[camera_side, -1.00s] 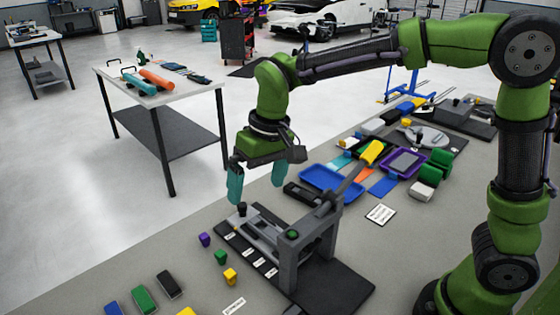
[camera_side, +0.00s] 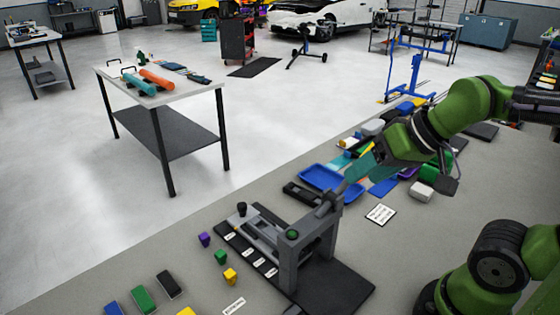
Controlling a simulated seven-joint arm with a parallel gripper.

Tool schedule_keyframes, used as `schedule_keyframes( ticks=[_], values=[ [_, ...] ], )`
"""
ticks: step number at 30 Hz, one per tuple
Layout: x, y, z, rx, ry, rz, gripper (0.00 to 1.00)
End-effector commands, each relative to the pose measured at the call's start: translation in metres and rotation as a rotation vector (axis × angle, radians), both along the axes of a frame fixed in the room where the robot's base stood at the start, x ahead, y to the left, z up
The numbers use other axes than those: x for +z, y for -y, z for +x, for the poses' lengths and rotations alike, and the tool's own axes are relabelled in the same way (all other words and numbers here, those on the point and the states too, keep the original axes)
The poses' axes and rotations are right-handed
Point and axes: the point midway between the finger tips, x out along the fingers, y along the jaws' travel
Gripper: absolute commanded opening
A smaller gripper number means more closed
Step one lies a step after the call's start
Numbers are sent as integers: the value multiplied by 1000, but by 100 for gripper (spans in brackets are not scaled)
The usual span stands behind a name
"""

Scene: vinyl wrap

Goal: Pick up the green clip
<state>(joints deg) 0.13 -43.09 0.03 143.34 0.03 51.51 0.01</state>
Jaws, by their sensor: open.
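The green clip (camera_side: 220,257) looks like the small green piece standing on the grey bench, between a purple piece (camera_side: 204,239) and a yellow piece (camera_side: 230,276). It is beside the left edge of the dark base of a grey frame fixture (camera_side: 310,252). My gripper (camera_side: 356,172) has teal fingers and is open. It is tilted, up and to the right of the clip and well apart from it, above the area near the blue tray (camera_side: 330,180). It partly hides the items behind it. I see nothing held between the fingers.
The grey fixture stands between my gripper and the green clip. Larger black (camera_side: 169,284), green (camera_side: 143,299) and blue blocks lie at the front left. A white label card (camera_side: 380,214) and a white block (camera_side: 420,191) lie to the right. The bench left of the small pieces is clear.

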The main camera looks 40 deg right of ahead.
Motion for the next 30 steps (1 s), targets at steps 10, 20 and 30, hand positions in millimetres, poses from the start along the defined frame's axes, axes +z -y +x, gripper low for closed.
schedule_keyframes(
  ticks=[10,20,30],
  values=[
    [-2,-3,0,13,-8,0,52],
    [-16,-44,57,172,-211,-44,52],
    [-45,-123,155,365,-440,-179,52]
  ],
)
